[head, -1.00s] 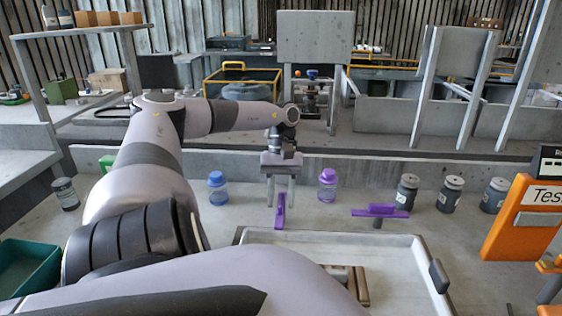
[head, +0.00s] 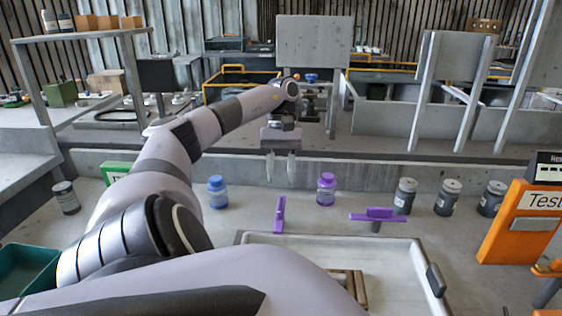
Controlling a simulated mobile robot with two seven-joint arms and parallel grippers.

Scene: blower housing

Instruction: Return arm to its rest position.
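My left arm (head: 190,145) reaches in from the lower left, over the bench and away from me. Its gripper (head: 280,181) points down, with two fingers spread apart and nothing between them. It hangs above and behind an upright purple part (head: 280,214), clear of it. A second purple part (head: 377,214), lying flat and wide, is to the right on a small grey post. My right gripper is not in view.
A blue bottle (head: 217,192), a purple bottle (head: 326,189) and several grey jars (head: 447,198) stand along the back. A pale tray (head: 395,250) is in front. An orange tester (head: 518,222) is at right, a green bin (head: 28,266) at left.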

